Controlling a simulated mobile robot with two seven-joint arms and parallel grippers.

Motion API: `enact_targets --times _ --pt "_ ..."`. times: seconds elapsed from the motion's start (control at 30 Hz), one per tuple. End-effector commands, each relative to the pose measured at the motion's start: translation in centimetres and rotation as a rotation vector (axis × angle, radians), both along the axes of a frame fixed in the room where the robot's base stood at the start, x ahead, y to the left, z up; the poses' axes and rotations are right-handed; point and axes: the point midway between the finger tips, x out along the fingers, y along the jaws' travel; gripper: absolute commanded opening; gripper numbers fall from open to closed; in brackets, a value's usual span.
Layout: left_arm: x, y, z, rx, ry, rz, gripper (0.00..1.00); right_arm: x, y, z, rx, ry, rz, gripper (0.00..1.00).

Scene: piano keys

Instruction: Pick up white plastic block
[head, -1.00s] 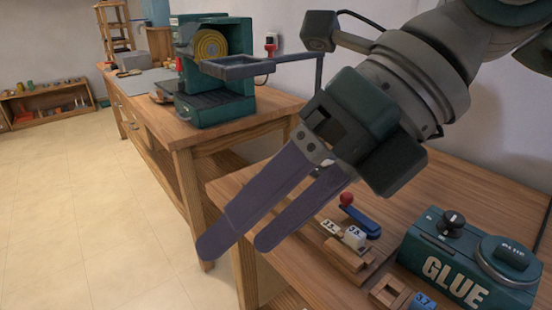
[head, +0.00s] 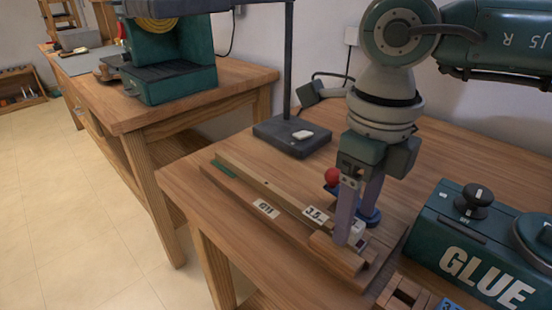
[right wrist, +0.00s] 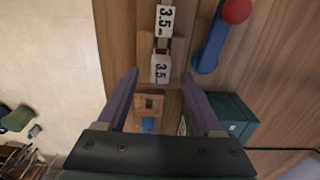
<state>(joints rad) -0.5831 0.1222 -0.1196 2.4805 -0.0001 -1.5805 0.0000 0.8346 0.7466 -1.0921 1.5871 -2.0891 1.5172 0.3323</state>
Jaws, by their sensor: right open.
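The white plastic block (head: 357,232) sits at the near right end of the wooden fixture (head: 290,218). In the head view the near finger hides part of the block. I cannot tell whether a finger touches it. My left gripper is not in view.
A blue lever with a red knob (head: 333,176) stands close behind the right gripper. The green glue box (head: 480,245) is to the right. Wooden pieces (head: 405,295) lie in front. A dark stand (head: 292,136) is behind. The bench's back middle is clear.

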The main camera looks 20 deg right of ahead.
Motion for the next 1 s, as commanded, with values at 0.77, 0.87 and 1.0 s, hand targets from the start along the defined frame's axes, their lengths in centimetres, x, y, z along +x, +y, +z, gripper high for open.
enact_targets --times 0.77,0.87,1.0 --pt "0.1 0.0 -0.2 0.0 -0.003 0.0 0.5 0.0 0.0 -2.2 0.001 -0.001 0.0 0.28" --pt "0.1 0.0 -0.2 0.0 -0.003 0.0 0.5 0.0 0.0 -2.2 0.001 -0.001 0.0 0.17" --pt "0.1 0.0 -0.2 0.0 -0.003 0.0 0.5 0.0 0.0 -2.2 0.002 -0.001 0.0 0.01"
